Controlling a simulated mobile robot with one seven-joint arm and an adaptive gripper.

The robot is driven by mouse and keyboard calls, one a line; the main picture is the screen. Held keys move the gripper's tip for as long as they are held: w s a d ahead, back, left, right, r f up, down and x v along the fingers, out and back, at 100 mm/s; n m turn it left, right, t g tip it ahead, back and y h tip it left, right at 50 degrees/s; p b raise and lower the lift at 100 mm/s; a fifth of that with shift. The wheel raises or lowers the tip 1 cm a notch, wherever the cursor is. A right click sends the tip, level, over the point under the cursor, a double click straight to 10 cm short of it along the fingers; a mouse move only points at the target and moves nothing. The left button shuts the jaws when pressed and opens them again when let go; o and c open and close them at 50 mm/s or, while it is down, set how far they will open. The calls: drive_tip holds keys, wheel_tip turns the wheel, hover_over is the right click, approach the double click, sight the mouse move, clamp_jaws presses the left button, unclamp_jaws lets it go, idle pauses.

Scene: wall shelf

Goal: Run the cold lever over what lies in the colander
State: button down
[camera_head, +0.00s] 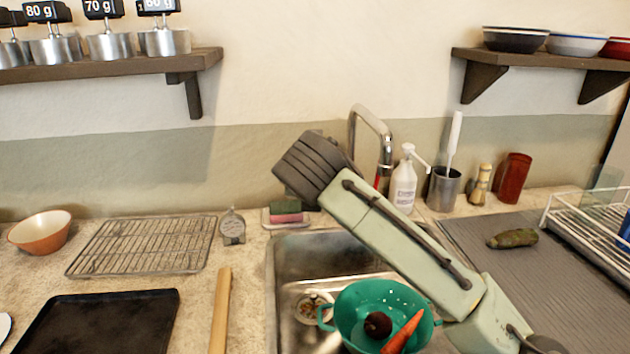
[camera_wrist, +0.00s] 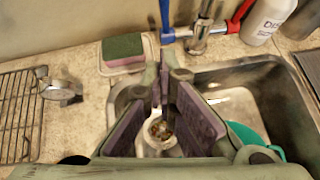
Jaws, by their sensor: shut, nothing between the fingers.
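The faucet (camera_head: 386,150) stands behind the sink, and its base shows in the wrist view (camera_wrist: 198,38). Its blue lever (camera_wrist: 165,18) is on the left and its red lever (camera_wrist: 241,12) on the right. In the head view my arm hides the blue lever. The green colander (camera_head: 345,308) is in the sink, holding a carrot (camera_head: 403,333) and a dark round vegetable (camera_head: 378,325). The colander's edge shows in the wrist view (camera_wrist: 246,134). My gripper (camera_wrist: 170,75) is shut and empty, below the blue lever in the wrist view and apart from it.
A sponge (camera_wrist: 122,46) on a small dish sits left of the faucet, and a soap bottle (camera_head: 404,185) stands to its right. A cucumber-like vegetable (camera_head: 512,239) lies on the right drainboard.

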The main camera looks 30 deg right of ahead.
drive_tip(key=w+d+f+p, duration=0.3)
drive_tip(key=w+d, duration=0.2)
drive_tip(key=w, duration=0.2)
drive_tip(key=shift+w+d, duration=0.2)
drive_tip(key=shift+w, duration=0.1)
drive_tip(key=shift+w+d+r, duration=0.35)
drive_tip(key=shift+w+r, duration=0.15)
drive_tip(key=shift+w, duration=0.05)
drive_tip(key=shift+a, duration=0.15)
